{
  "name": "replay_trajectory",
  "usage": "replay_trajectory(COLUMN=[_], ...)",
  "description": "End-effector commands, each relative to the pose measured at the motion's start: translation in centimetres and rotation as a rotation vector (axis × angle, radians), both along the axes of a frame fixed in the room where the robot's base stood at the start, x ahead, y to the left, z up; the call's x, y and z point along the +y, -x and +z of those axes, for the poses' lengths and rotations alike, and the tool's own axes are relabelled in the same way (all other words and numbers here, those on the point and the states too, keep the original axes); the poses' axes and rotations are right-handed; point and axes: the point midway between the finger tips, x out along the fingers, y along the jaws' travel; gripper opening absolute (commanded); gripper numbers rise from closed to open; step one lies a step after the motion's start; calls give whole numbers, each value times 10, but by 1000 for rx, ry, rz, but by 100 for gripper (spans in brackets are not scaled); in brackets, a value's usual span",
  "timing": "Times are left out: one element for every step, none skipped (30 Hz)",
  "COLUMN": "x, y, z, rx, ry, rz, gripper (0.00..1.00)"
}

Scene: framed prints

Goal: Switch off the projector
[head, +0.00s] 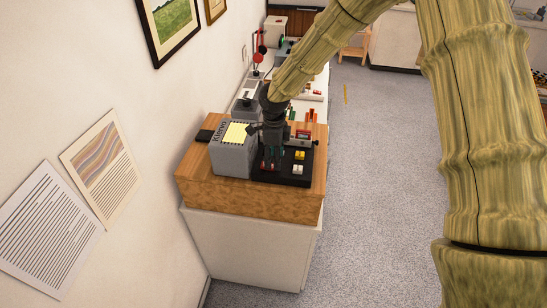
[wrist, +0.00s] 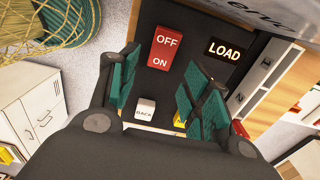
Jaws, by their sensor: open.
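The projector appears to be the grey box (head: 231,160) with a pale yellow panel and dark lettering, on the wooden top in the head view. Its black control panel (head: 262,178) lies beside it; the panel also shows in the wrist view (wrist: 207,22). A red rocker switch (wrist: 167,48) marked OFF and ON sits on the panel. My gripper (head: 270,152) is over the panel, pointing down. In the wrist view its green-padded fingers (wrist: 160,84) are apart with nothing between them, and the switch shows beyond them. Contact with the switch cannot be told.
A white BACK button (wrist: 145,109) and a partly hidden yellow button (wrist: 180,119) are near my fingers. A LOAD label (wrist: 224,50) is right of the switch. The wooden top (head: 243,202) stands against the wall; open grey floor (head: 375,200) lies right.

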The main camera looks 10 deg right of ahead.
Motion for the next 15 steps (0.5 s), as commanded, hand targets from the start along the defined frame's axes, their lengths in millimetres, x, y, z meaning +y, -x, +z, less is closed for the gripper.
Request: replay_trajectory(x=[1,1,1,1,1,1,2,2,2,2,2,2,2,2,2], y=[0,0,0,0,0,0,-1,-1,-1,-1,-1,-1,-1,-1,-1], z=[-3,-6,-10,-12,-15,-17,-18,-20,-21,-21,-22,-22,-22,-22,-22], rx=[0,0,1,0,0,0,0,0,-1,-1,-1,-1,-1,-1,-1], ry=[1,1,2,1,0,0,0,0,0,0,0,-1,-1,-1,-1], rz=[2,2,2,2,2,2,3,3,3,4,4,4,4,4,4], gripper=[48,48,48,48,48,48,48,48,48,48,48,48,48,48,48])
